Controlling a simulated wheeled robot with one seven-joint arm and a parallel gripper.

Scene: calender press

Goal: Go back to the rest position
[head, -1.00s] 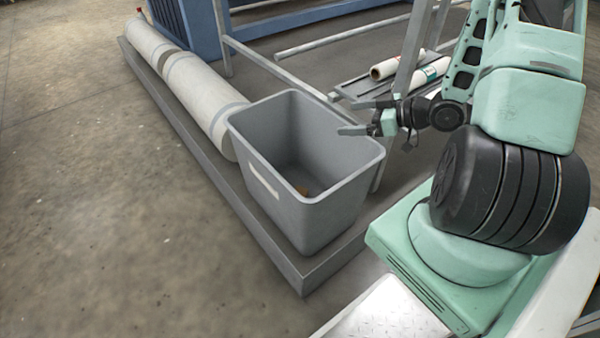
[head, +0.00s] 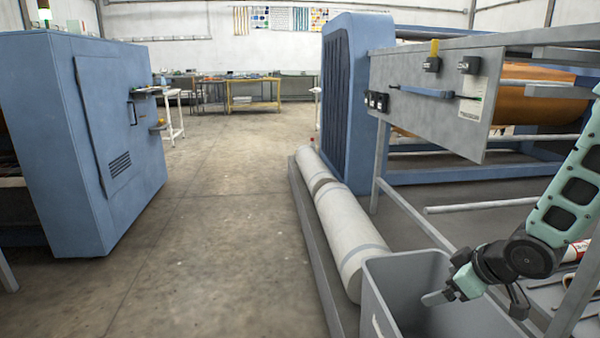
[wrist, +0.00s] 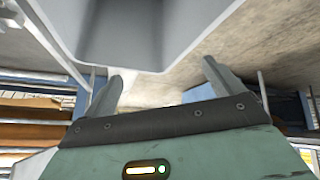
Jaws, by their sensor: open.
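My gripper (head: 446,282) is at the lower right of the head view, at the grey bin (head: 378,290), over or beside its right rim. In the wrist view, the two fingers of my gripper (wrist: 163,82) stand wide apart with nothing between them. The bin shows at the top of the wrist view (wrist: 125,35), beyond the fingertips. The bin's floor is hidden in the head view now. My arm is bent and comes in from the right edge.
White rolls (head: 343,225) lie on a low ledge behind the bin. The press's grey side panel (head: 430,105) and metal rails stand at the right. A blue cabinet (head: 70,140) stands left. The floor between (head: 200,240) is clear; tables stand at the back.

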